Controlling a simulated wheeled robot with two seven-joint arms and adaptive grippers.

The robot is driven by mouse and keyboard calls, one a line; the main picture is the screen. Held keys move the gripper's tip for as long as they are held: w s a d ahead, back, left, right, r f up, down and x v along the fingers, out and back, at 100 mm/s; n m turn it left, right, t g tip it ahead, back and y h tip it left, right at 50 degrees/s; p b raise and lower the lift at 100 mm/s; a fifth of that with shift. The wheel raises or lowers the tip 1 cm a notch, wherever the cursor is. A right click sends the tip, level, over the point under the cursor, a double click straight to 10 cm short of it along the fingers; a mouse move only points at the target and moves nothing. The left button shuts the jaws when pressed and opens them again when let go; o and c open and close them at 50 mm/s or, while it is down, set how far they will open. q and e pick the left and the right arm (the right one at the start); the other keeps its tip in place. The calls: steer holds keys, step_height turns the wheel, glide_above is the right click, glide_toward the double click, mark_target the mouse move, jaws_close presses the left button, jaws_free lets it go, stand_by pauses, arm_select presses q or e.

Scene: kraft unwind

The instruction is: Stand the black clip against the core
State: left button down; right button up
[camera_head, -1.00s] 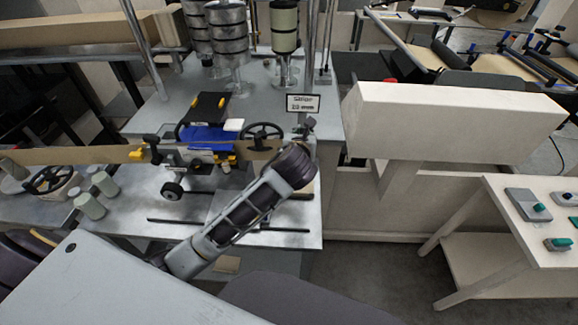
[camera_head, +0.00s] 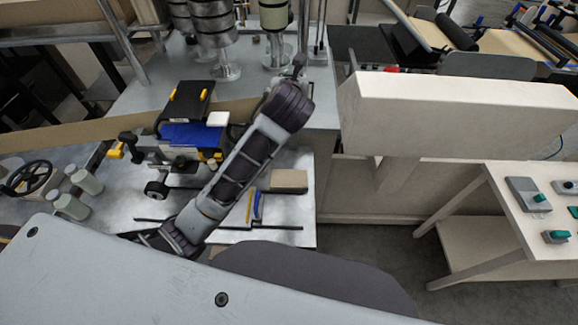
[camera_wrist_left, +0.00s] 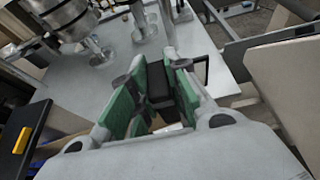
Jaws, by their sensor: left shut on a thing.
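My left gripper (camera_head: 298,68) reaches over the back part of the grey table, seen small beyond my wrist in the head view. In the left wrist view its green-padded fingers (camera_wrist_left: 158,98) are closed on a black clip (camera_wrist_left: 158,84), which sits between the pads. The clip appears held above the table, though its lower end is hard to make out. I cannot tell which object is the core. My right gripper is not in view.
Metal cylinders on stands (camera_head: 215,30) stand at the back of the table (camera_head: 145,95). A blue and black device (camera_head: 188,130) sits left of my arm beside the brown web (camera_head: 70,132). A tan block (camera_head: 289,180) lies to its right. A large beige box (camera_head: 450,115) stands at right.

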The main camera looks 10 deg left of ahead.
arm_select(q)
step_height(320, 180, down, 24)
steer(key=b, duration=0.1)
stand_by(1.0)
steer(key=shift+r, duration=0.1)
steer(key=shift+f+b, duration=0.3)
steer(key=shift+f, duration=1.8)
steer(key=c, duration=1.4)
jaws_free()
steer(key=shift+f, duration=0.15)
steer(key=shift+o, duration=0.2)
